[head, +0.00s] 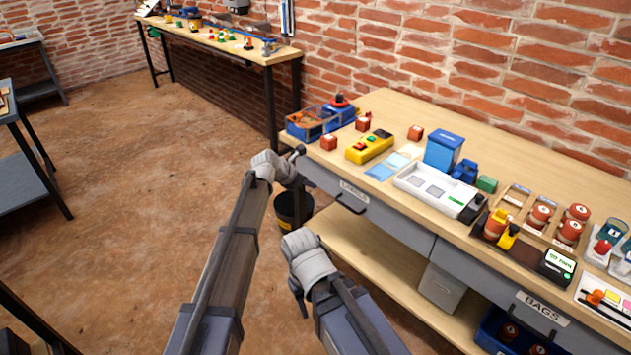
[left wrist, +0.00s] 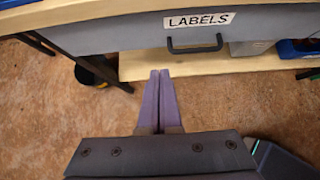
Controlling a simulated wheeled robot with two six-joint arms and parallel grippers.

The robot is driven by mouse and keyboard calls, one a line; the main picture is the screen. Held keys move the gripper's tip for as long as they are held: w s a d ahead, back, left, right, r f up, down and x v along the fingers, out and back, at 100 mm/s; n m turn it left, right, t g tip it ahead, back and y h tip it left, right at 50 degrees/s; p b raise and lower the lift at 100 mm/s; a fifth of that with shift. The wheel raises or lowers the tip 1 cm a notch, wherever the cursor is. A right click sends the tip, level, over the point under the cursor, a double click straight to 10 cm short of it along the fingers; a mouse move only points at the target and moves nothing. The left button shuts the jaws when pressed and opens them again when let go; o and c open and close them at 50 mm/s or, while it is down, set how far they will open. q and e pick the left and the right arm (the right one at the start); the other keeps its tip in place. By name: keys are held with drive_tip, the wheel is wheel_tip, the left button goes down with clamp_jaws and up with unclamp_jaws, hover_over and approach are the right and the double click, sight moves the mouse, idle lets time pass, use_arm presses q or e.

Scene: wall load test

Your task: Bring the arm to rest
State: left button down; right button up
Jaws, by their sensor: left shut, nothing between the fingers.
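My left gripper (left wrist: 158,78) is in the left wrist view with its two purple-grey fingers together and nothing between them. In that view its tips lie below the handle of the LABELS drawer, across the lower shelf's edge; I cannot tell the gap. In the head view my left arm reaches up to the bench's front left corner, and its fingers do not show clearly there. My right arm is folded low in the middle of the head view, and I cannot make out its gripper.
The workbench (head: 395,105) carries a blue bin (head: 443,150), a yellow control box (head: 370,147), a white tray (head: 407,178) and several jars. The LABELS drawer handle (left wrist: 195,48) sticks out. A black bucket (head: 293,209) stands by the lower shelf.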

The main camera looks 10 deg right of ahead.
use_arm(q)
drive_tip(key=shift+s+a+r, duration=0.1)
drive_tip(key=shift+a, duration=0.05)
drive_tip(key=s+a+f+m+g+y, duration=0.2)
drive_tip(key=s+a+f+m+y, duration=0.15)
drive_tip(key=s+a+m, duration=1.1)
drive_tip(key=s+a+f+m+g+y, duration=0.2)
drive_tip(key=s+a+f+m+y, duration=0.15)
drive_tip(key=s+a+m, duration=1.15)
drive_tip(key=s+d+g+y, duration=0.1)
drive_tip(key=s+d, duration=0.7)
drive_tip(key=d, duration=0.6)
wheel_tip(320, 180, up, 16)
drive_tip(key=p, duration=1.5)
drive_tip(key=shift+s, duration=0.25)
drive_tip(key=shift+a+n, duration=0.1)
drive_tip(key=shift+n, duration=0.15)
